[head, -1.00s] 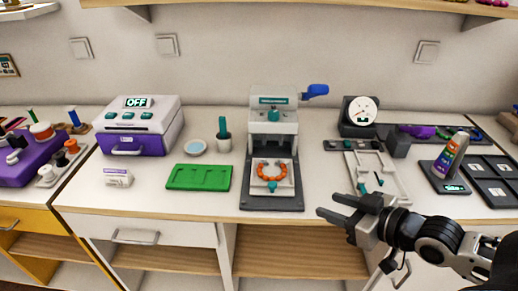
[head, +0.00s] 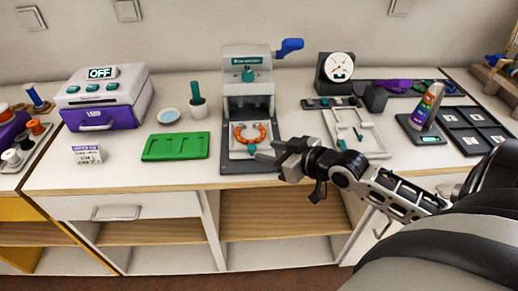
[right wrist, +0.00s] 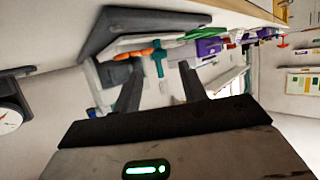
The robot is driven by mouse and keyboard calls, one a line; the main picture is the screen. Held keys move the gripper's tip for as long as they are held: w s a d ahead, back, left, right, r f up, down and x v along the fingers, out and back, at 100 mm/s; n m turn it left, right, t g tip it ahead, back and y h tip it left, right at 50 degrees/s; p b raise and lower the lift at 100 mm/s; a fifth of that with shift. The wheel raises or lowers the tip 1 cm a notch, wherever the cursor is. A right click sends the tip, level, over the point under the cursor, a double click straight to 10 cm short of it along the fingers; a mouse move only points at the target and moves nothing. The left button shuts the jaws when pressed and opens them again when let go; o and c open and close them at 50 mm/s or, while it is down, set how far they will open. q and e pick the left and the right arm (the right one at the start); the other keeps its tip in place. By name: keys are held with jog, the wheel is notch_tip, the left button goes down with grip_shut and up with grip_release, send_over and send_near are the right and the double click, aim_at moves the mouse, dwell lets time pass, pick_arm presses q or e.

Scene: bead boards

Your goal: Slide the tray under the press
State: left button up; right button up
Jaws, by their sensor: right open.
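The press (head: 247,80) is a white and grey machine with a blue lever (head: 289,46), standing on a dark base plate (head: 235,168). The white tray (head: 237,153) sits on that plate at the front of the press and carries a ring of orange beads (head: 240,140). My left gripper is out of view.
A green board (head: 175,146), a small label block (head: 88,154) and a purple-and-white box (head: 103,98) are to the left. A white frame (head: 372,145), a gauge (head: 337,68) and a bottle on a scale (head: 427,105) are to the right. The counter's front edge runs below.

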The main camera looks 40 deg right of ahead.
aim_at(255, 148)
jog(key=x, duration=0.4)
jog(key=shift+w+a+f, duration=0.15)
jog(key=shift+w, duration=0.2)
